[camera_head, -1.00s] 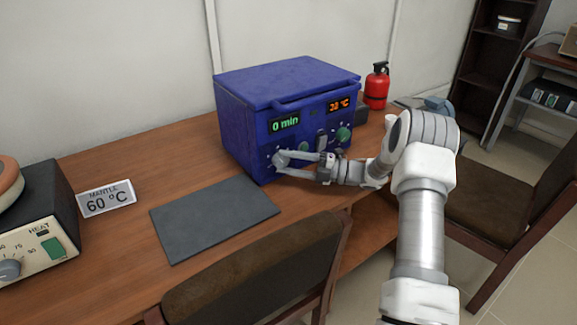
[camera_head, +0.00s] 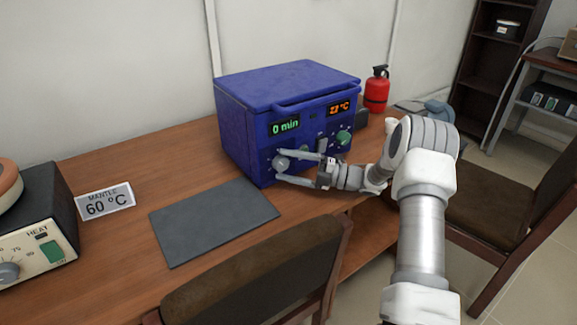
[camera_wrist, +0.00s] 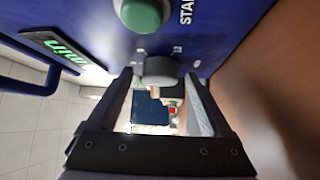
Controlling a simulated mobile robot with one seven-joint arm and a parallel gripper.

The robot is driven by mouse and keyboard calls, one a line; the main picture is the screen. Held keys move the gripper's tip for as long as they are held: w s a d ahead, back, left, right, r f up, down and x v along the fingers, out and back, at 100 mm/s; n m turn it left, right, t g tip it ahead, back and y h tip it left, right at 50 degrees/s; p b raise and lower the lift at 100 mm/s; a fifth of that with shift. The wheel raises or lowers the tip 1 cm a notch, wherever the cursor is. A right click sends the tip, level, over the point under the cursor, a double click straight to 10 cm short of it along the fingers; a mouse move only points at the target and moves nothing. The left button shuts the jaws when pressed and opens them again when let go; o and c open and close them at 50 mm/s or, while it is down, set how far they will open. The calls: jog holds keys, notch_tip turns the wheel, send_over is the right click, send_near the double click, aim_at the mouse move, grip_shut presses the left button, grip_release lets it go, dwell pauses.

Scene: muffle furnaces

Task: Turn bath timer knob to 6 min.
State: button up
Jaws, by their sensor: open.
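The blue bath box (camera_head: 245,125) stands on the desk, its green display (camera_head: 284,126) reading "0 min". A grey round knob (camera_head: 281,163) sits low at the left of its front panel. My gripper (camera_head: 279,166) is open, with one finger above and one below this knob in the head view. In the wrist view, the grey knob (camera_wrist: 160,68) lies between the fingertips of my gripper (camera_wrist: 160,82). I cannot tell whether either finger touches it. Part of the "min" display (camera_wrist: 60,47) also shows there.
A green button (camera_wrist: 140,12) is close to the grey knob in the wrist view. A second, green knob (camera_head: 344,137) is at the panel's right, under an orange display (camera_head: 339,107). A dark mat (camera_head: 212,222) and chair back (camera_head: 262,270) are in front.

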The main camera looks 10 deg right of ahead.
jog(key=p+v, duration=0.1)
jog(key=v, duration=1.6)
jog(key=shift+s+d+p, duration=0.1)
jog(key=shift+d+p, duration=0.15)
jog(key=shift+p, duration=0.05)
